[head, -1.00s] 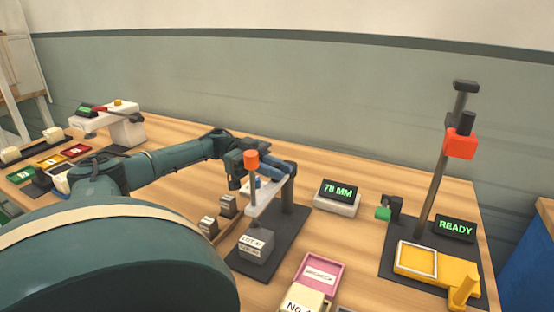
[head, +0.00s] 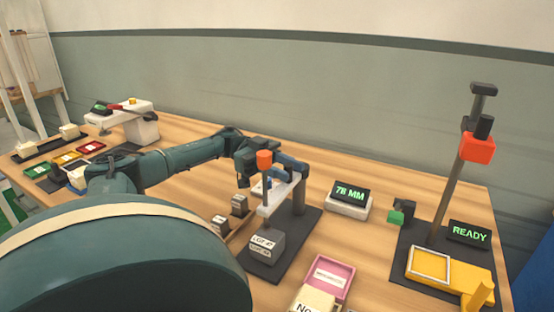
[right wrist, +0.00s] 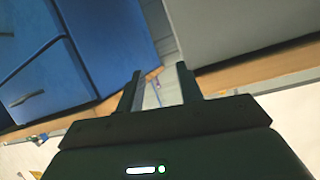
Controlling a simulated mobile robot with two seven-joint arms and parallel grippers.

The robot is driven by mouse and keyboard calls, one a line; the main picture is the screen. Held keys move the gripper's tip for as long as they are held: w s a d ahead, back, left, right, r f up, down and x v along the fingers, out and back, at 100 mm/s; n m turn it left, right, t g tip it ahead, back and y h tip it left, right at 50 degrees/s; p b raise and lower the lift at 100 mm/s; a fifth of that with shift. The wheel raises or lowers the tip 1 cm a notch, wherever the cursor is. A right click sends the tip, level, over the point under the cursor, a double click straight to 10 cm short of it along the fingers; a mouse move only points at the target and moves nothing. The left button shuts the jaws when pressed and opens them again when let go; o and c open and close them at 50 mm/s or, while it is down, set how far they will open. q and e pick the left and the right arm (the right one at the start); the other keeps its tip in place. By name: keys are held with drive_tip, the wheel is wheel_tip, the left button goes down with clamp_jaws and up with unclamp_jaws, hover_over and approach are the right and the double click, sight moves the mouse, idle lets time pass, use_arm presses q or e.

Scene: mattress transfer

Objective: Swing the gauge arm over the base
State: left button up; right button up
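The gauge arm is a white bar (head: 281,195) with an orange knob (head: 264,160) above it. It hangs from a post on a dark base plate (head: 306,228), with its front end over the base. A grey block labelled LOT 47 (head: 265,249) sits at the base's front. My left gripper (head: 244,180) is beside the knob, at its left. Its fingertips are small and partly covered, so its opening and any contact are unclear. The gauge display (head: 349,197) appears to read 78 MM. In the right wrist view my right gripper (right wrist: 160,85) is open and empty.
Small grey blocks (head: 239,205) stand left of the base. A pink tray (head: 332,275) lies in front. A stand with a red-orange head (head: 478,148), a yellow fixture (head: 466,277) and a READY display (head: 469,235) are at right. A white device (head: 135,123) is far left.

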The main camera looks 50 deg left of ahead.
use_arm(q)
drive_tip(key=b+v, duration=0.1)
drive_tip(key=v, duration=0.5)
drive_tip(key=shift+a+b, duration=0.35)
drive_tip(key=shift+s+r, duration=0.1)
drive_tip(key=shift+s, duration=0.05)
